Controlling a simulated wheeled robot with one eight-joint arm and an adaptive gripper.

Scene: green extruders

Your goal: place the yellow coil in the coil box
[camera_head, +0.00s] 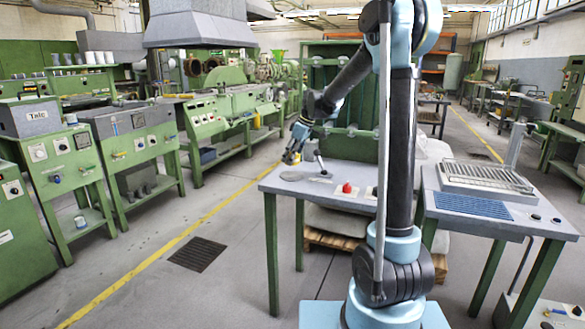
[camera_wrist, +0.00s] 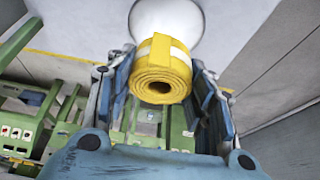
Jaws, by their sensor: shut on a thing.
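The yellow coil (camera_wrist: 160,70) is a rolled band with a dark hole in its middle and a pale stripe on it. In the wrist view it sits between the two blue fingers of my gripper (camera_wrist: 160,84), which is shut on it. I cannot identify a coil box in either view.
The grey table (camera_head: 285,185) carries a red button (camera_head: 347,188) and a small lever. A second table (camera_head: 500,222) with a slatted rack stands right. Green machines (camera_head: 140,140) line the left. The aisle floor (camera_head: 150,270) is open. A white rounded thing (camera_wrist: 165,18) shows behind the coil.

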